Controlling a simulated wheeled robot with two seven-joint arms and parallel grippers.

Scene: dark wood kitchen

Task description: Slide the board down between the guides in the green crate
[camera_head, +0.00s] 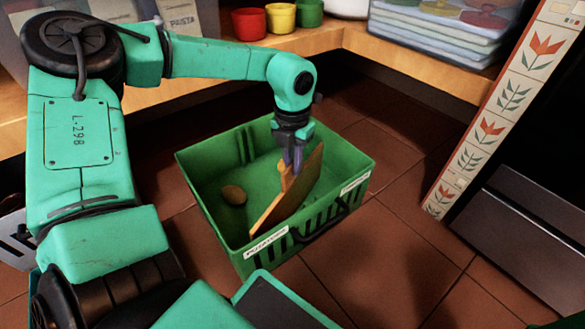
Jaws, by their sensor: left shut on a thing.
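The green crate (212,213) stands on the tiled floor in the middle of the head view. The wooden board (291,197) is inside the crate, upright but tilted. My left gripper (292,160) points down over the crate and is shut on the board's upper edge. Vertical dark green guides (246,145) show on the crate's far wall. The board's lower edge is low in the crate; I cannot tell whether it sits between guides. A small brown oval thing (233,195) lies on the crate floor left of the board. My right gripper is not in view.
A flower-tiled panel (490,125) stands at the right. Floor right of the crate is clear.

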